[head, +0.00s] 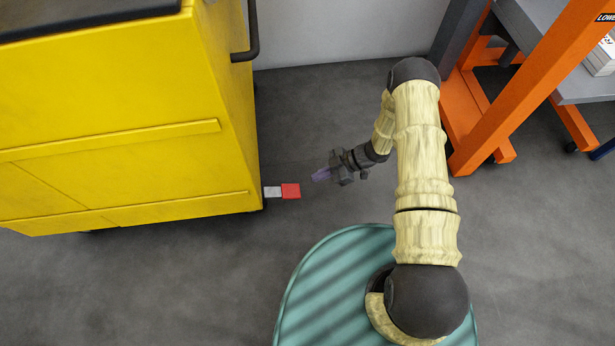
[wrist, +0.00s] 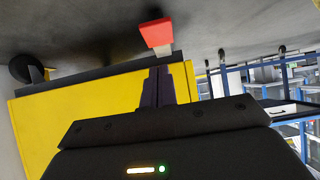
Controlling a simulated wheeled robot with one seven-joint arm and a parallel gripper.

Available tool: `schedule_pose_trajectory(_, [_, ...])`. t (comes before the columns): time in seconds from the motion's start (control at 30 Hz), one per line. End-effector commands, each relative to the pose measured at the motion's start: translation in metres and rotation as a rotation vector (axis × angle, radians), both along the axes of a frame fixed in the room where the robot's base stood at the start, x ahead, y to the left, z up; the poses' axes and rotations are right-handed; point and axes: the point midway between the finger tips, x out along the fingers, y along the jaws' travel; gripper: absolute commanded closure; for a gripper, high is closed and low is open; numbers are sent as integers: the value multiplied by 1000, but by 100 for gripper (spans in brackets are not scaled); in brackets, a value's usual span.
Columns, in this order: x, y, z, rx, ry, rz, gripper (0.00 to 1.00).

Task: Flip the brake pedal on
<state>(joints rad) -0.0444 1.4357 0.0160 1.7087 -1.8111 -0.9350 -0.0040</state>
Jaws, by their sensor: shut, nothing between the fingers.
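The brake pedal (head: 290,191) is a small red block on a pale grey tab. It sticks out low from the right side of the yellow cart (head: 110,105), just above the floor. My gripper (head: 318,177) is shut and empty, a short way to the right of the pedal in the head view, and appears apart from it. In the wrist view the red pedal (wrist: 156,33) shows just beyond the tips of my shut purple fingers (wrist: 162,72). The wrist picture is upside down, with the floor at the top. The pedal's hinge is hidden.
An orange frame (head: 520,85) with a grey shelf stands at the upper right. A black handle (head: 250,35) projects from the cart's upper right side. A pale wall (head: 330,30) is at the back. Open grey floor lies between cart and orange frame.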

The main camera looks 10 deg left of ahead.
Motion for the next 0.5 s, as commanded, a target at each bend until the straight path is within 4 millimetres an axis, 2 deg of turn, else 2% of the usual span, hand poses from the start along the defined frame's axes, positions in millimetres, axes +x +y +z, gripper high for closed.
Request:
schedule_pose_trajectory(0.03, [3,-9,9,-1,-1,-1,100])
schedule_pose_trajectory(0.2, [8,-28,19,0,0,-1,100])
schedule_pose_trajectory(0.5, [10,-33,20,1,0,0,100])
